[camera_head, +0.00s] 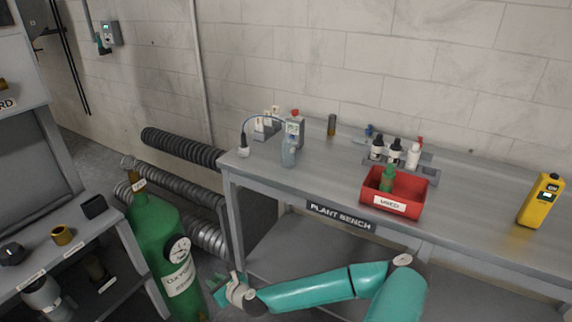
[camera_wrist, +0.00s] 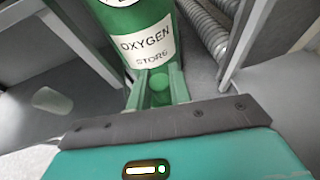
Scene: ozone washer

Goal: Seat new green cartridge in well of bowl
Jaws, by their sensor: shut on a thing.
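My gripper (camera_head: 221,287) is low in front of the bench, close to the green oxygen cylinder's right side in the picture. In the wrist view my gripper (camera_wrist: 159,88) has its two green fingers shut on a small green round-ended piece (camera_wrist: 158,80), which looks like the green cartridge. In the head view the held piece cannot be made out against the green. A grey rounded vessel (camera_head: 47,298), perhaps the bowl, sits at the lower left below the side bench top. Its well cannot be seen. Another green cartridge (camera_head: 387,181) stands in a red bin (camera_head: 405,187) labelled USED.
The oxygen cylinder (camera_head: 160,245) stands between the side bench (camera_head: 110,235) and the plant bench (camera_head: 470,215). Ribbed hoses (camera_head: 185,148) run behind it. The side bench bears a yellow ring (camera_head: 62,235) and a black box (camera_head: 94,206). A yellow meter (camera_head: 541,200) stands at right.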

